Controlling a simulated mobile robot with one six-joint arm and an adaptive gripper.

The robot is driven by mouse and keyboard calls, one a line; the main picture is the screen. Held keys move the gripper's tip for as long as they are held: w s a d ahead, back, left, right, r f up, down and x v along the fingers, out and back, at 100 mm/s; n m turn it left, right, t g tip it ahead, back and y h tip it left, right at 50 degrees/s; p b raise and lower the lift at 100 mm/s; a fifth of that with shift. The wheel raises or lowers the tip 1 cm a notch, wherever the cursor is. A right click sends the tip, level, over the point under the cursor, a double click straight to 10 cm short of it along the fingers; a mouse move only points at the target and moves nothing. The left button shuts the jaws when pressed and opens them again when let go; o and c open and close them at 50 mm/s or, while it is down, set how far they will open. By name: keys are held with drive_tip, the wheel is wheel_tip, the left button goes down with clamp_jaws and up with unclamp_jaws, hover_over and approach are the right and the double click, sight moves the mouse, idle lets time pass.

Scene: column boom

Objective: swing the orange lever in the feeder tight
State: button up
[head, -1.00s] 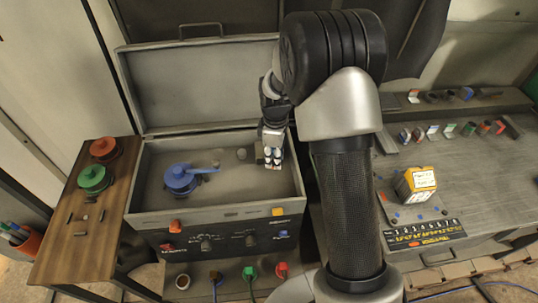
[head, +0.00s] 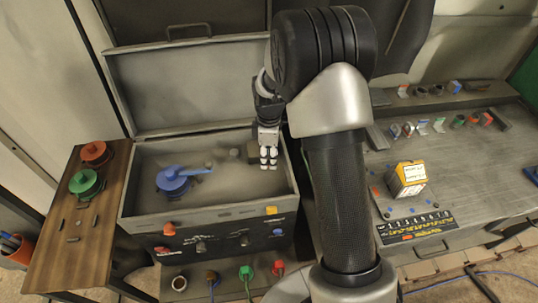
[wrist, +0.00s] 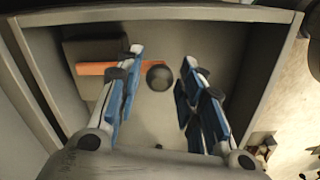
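An orange lever (wrist: 105,68) lies inside an open grey box (wrist: 220,32) in the wrist view. A dark round knob (wrist: 158,77) is at its right end, and a dark block sits by its left part. My gripper (wrist: 161,58) is open, with its blue-faced fingers apart on either side of the knob. I cannot tell whether either finger touches it. In the head view my gripper (head: 268,160) points down into the right part of the box (head: 205,213). The orange lever cannot be made out there.
A blue lever (head: 172,181) sits in the box's left part. The raised lid (head: 190,85) stands behind. The box's right wall is close to my gripper. A bench with an orange-and-white carton (head: 408,180) is at right; a wooden side table (head: 70,235) is at left.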

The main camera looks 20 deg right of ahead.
drive_tip(key=shift+o, duration=0.6)
drive_tip(key=shift+r, duration=0.1)
drive_tip(key=shift+r, duration=0.35)
wheel_tip(320, 180, up, 11)
